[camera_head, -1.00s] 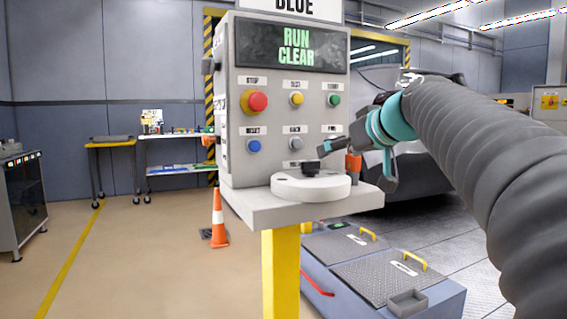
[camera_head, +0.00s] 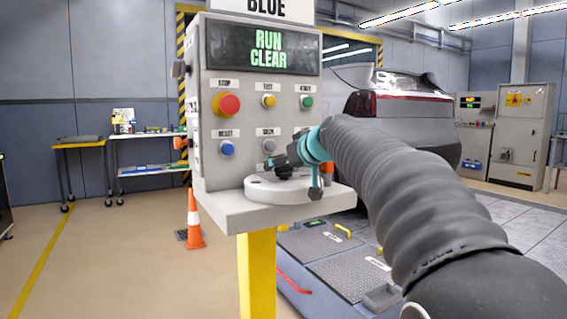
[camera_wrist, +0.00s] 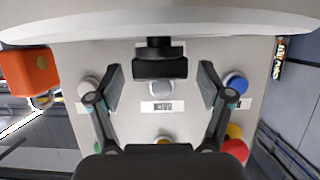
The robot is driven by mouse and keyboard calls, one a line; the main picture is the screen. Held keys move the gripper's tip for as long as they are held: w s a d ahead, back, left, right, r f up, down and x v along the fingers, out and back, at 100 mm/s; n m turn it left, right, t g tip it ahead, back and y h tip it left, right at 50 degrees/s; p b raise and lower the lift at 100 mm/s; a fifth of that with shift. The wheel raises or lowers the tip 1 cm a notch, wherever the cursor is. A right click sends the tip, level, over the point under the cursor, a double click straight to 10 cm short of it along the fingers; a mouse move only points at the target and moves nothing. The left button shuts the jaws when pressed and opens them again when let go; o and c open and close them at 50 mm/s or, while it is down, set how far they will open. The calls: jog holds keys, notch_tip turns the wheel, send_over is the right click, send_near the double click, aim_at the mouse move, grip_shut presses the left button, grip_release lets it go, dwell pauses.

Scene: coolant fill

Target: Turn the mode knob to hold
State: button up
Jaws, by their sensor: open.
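A black knob (camera_head: 285,172) stands on a pale round plate (camera_head: 262,190) on the shelf of the grey control panel. The screen (camera_head: 265,48) above reads "RUN CLEAR". My gripper (camera_head: 304,172) is at the plate, beside and partly over the knob. In the wrist view, the knob (camera_wrist: 160,64) shows between my two open fingers, with a gap on each side. The pale plate (camera_wrist: 160,24) crosses the top of that view. The knob's position marks are not visible.
The panel carries a red stop button (camera_head: 227,104), a yellow one (camera_head: 268,101), a green one (camera_head: 307,102) and a blue one (camera_head: 227,149). An orange block (camera_wrist: 35,72) shows left in the wrist view. A traffic cone (camera_head: 194,218) stands on the floor at left.

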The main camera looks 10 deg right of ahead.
jog(key=shift+w+a+f, duration=0.1)
jog(key=shift+w+f, duration=0.05)
jog(key=shift+w, duration=0.1)
grip_shut()
